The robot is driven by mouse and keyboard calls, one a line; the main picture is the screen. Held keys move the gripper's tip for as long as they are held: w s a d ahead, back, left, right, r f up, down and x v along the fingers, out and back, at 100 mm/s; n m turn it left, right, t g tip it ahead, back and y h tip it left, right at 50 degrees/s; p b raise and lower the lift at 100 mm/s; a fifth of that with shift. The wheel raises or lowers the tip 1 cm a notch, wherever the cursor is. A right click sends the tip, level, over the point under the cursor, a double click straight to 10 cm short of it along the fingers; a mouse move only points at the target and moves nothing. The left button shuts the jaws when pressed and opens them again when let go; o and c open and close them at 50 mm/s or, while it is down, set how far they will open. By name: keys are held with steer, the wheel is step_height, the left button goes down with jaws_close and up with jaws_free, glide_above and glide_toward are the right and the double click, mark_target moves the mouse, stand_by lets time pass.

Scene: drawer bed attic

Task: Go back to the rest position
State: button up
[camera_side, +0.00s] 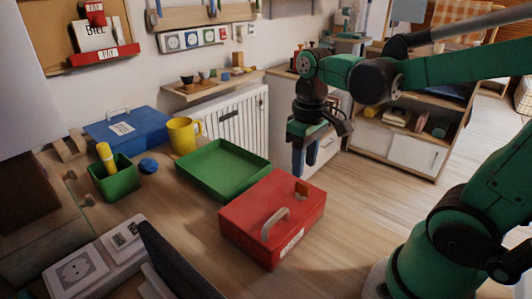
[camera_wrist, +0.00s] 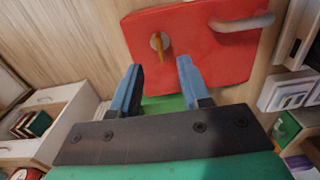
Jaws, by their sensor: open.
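My gripper (camera_side: 305,160) hangs in the air above the right part of the scene, pointing down, with its two blue fingers apart and nothing between them. In the wrist view its fingers (camera_wrist: 160,80) are also apart. A red box (camera_side: 270,218) with a pale handle and an orange latch stands on the wooden surface, in front of and below my gripper. The red box (camera_wrist: 222,62) also shows beyond the fingertips in the wrist view, apart from them.
A green tray (camera_side: 222,169), a yellow mug (camera_side: 184,136), a blue box (camera_side: 126,130) and a green holder (camera_side: 114,178) stand left of my gripper. A shelf unit (camera_side: 408,152) is at the back right. Bare wood lies right of the red box.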

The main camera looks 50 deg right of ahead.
steer(key=shift+r, duration=0.2)
steer(key=a+t, duration=0.2)
steer(key=w+a+t, duration=0.1)
steer(key=t, duration=0.2)
steer(key=shift+w+a+r, duration=0.1)
steer(key=shift+a, duration=0.3)
steer(key=shift+w+a+r+t, duration=0.15)
steer(key=shift+a+t, duration=0.15)
steer(key=shift+t, duration=0.25)
steer(key=shift+w+a+r+t, duration=0.1)
steer(key=shift+a+t, duration=0.2)
steer(key=shift+t, duration=0.25)
